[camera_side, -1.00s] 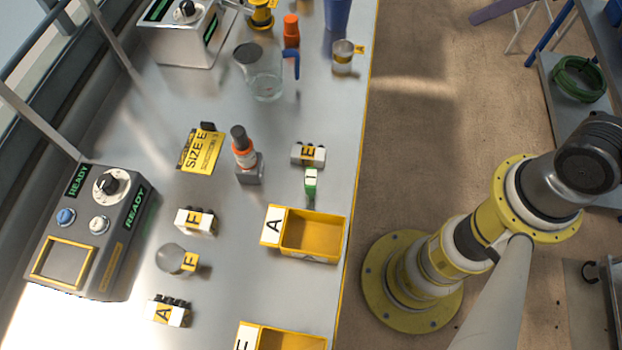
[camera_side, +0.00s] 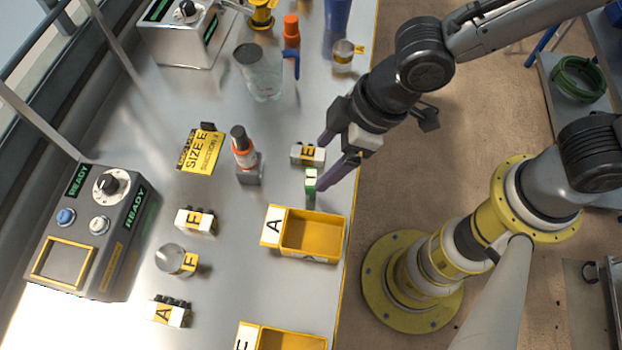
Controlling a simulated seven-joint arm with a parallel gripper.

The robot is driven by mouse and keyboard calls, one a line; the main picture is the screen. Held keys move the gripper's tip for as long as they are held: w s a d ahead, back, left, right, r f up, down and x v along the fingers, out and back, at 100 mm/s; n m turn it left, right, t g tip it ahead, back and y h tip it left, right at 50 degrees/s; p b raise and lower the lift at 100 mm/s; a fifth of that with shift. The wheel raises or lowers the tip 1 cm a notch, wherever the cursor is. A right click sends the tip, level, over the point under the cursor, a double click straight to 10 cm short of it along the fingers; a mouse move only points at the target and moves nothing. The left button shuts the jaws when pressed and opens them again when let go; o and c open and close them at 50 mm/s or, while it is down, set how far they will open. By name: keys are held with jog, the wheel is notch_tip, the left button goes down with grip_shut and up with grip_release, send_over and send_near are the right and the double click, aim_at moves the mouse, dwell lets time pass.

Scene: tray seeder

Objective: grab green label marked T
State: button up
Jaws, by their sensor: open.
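The small green label (camera_side: 310,184) stands on the bench near its right edge, with a white top bearing a dark mark too small to read surely. My gripper (camera_side: 322,164) is open and comes in from the upper right, its two purple fingers pointing left and down. The lower fingertip overlaps the right side of the label in the picture; I cannot tell whether they touch. The upper fingertip is above the white block marked E (camera_side: 308,154). Nothing is held between the fingers.
A yellow bin marked A (camera_side: 342,238) sits just below the label. A yellow SIZE E sign (camera_side: 201,152) lies further left. Bench space between bottle and label is clear.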

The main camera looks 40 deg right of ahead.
aim_at(312, 177)
jog(key=x, duration=0.5)
jog(key=shift+w+a+f, duration=0.1)
jog(key=shift+a+f, duration=0.05)
jog(key=shift+f, duration=0.25)
jog(key=x, duration=0.4)
jog(key=shift+d+f, duration=0.15)
jog(key=shift+d, duration=0.15)
jog(key=shift+w+a+f, duration=0.1)
jog(key=shift+a+f, duration=0.15)
jog(key=shift+f, duration=0.3)
jog(key=shift+c, duration=0.3)
grip_shut()
jog(key=shift+r, duration=0.1)
